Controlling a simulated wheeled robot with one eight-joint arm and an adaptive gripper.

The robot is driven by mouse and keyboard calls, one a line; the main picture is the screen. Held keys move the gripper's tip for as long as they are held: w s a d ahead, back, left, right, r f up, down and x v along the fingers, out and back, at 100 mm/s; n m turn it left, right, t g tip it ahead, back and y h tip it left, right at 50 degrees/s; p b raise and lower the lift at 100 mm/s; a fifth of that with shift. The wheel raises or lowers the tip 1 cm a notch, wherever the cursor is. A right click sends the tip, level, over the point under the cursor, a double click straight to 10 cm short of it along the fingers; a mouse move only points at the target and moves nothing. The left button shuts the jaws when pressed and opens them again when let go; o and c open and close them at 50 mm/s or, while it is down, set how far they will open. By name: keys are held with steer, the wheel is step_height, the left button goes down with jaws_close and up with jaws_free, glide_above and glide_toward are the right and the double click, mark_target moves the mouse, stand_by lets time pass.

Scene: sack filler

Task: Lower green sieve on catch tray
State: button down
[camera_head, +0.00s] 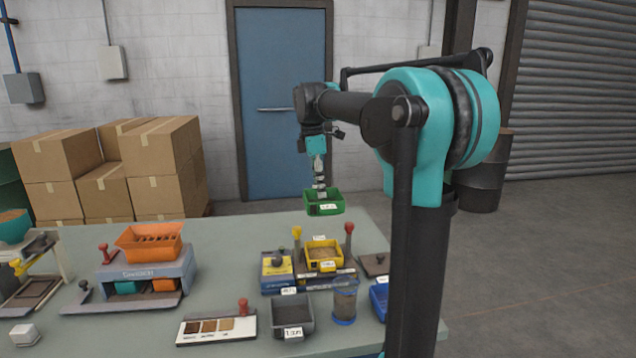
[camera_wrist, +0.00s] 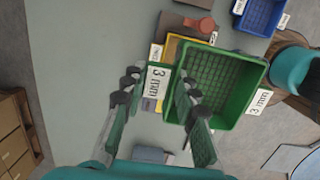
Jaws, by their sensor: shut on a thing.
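The green sieve (camera_head: 323,207), a square mesh-bottomed box with a white "3 mm" label, hangs in the air above the back part of the table. It also shows in the wrist view (camera_wrist: 226,84). My gripper (camera_head: 320,188) is shut on its near wall, with one finger on each side of the labelled wall in the wrist view. The sieve looks roughly level and touches nothing below. A flat dark tray (camera_head: 374,265) lies at the table's right edge; I cannot tell whether it is the catch tray.
A yellow sieve (camera_head: 323,258) sits on a stand between red and yellow knobs, below and in front of the green sieve. A grey sieve (camera_head: 293,316), a clear cylinder (camera_head: 345,300) and a blue sieve (camera_head: 379,301) stand nearer. An orange hopper (camera_head: 150,243) is left. The table's back middle is clear.

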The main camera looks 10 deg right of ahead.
steer(key=shift+f, duration=6.05)
steer(key=shift+f, duration=0.7)
steer(key=c, duration=0.7)
jaws_free()
steer(key=shift+r, duration=0.1)
step_height(320, 180, up, 8)
steer(key=shift+s, duration=0.1)
